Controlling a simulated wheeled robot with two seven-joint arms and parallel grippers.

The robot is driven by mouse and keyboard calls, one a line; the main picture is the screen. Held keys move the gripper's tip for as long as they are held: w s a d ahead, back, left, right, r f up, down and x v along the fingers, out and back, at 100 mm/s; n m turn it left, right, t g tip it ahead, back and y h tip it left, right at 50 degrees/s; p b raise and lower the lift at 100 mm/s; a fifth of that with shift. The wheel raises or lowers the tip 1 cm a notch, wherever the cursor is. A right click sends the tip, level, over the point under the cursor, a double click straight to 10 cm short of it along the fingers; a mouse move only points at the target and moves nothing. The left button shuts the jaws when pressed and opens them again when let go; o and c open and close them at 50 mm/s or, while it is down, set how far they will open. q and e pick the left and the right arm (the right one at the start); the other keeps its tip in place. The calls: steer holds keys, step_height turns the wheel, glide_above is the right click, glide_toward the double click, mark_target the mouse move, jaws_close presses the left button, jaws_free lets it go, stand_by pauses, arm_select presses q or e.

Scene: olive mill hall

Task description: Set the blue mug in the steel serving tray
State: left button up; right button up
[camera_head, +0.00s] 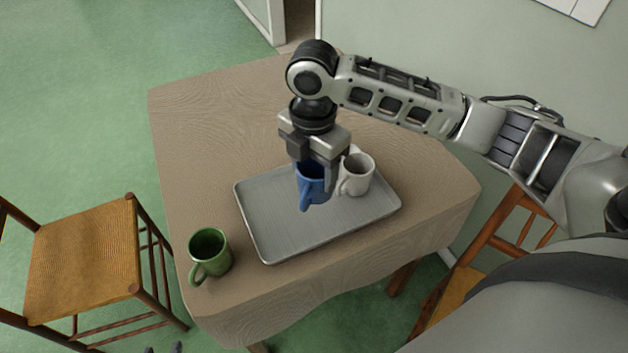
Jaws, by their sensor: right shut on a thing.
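The blue mug (311,187) is in my right gripper (318,175), which comes in from the right and is shut on it. The mug is over the steel serving tray (285,232), toward its back middle; I cannot tell whether its base touches the tray. The gripper's fingers and palm hide part of the mug's rim. The tray is a grey rectangle with a raised rim, lying on the table. My left gripper is not in view.
A white mug (357,175) stands in the tray just right of the blue mug. A green mug (210,253) stands on the table (190,150) left of the tray. Wooden chairs stand left (85,255) and right of the table. The tray's front left is bare.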

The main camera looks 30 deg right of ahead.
mark_target(313, 171)
steer(key=w+f, duration=0.1)
steer(key=w+d+f, duration=0.1)
steer(key=f, duration=0.1)
steer(key=w+d+f, duration=0.1)
steer(key=f, duration=0.1)
steer(key=shift+w+f, duration=0.1)
steer(key=shift+w, duration=0.15)
steer(key=shift+w+f, duration=0.1)
steer(key=shift+f, duration=1.6)
steer(key=shift+f, duration=0.1)
steer(key=o, duration=0.7)
steer(key=shift+f, duration=0.1)
steer(key=o, duration=0.4)
step_height(313, 171, up, 12)
steer(key=shift+r, duration=0.2)
